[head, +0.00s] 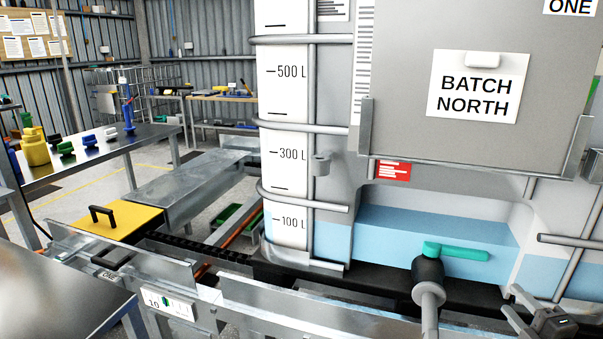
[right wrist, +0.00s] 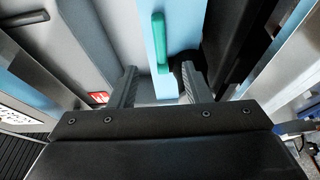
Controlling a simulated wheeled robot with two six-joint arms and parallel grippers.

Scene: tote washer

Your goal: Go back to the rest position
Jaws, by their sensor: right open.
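My right gripper (head: 516,304) is at the lower right of the head view, in front of the tank's lower part and to the right of a valve. In the right wrist view its two fingers (right wrist: 160,82) stand apart with nothing between them. The valve's teal handle (head: 462,252) points to the right in the head view; in the right wrist view the handle (right wrist: 158,45) lies beyond the fingertips, apart from them. My left gripper is not in view.
A large tank (head: 400,193) with a litre scale and a "BATCH NORTH" card (head: 478,84) fills the middle and right. A metal rail (head: 270,296) runs along its front. A yellow cover (head: 92,222) and a bench (head: 90,153) with coloured parts are at left.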

